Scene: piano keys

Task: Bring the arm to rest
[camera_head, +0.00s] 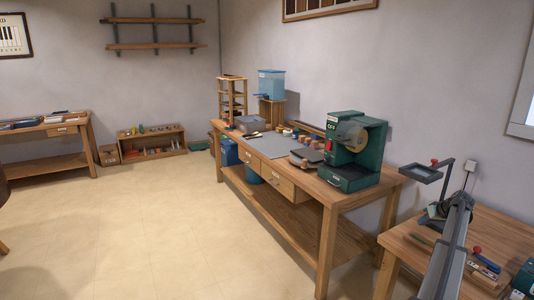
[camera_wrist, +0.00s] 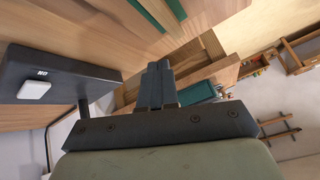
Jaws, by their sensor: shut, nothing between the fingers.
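My gripper (camera_wrist: 158,68) shows in the wrist view, its two dark fingers side by side, shut and empty. The fingers stand out from a wide dark mount with several screws. A wooden surface (camera_wrist: 110,35) with green strips fills the upper left behind them. A dark box (camera_wrist: 65,70) with a white button (camera_wrist: 34,89) and small white lettering lies left of the fingers, apart from them.
In the head view a long workbench (camera_head: 330,196) carries a green machine (camera_head: 352,150), a grey mat (camera_head: 278,148) and a blue-topped container (camera_head: 271,84). The pale floor (camera_head: 150,225) at left is clear.

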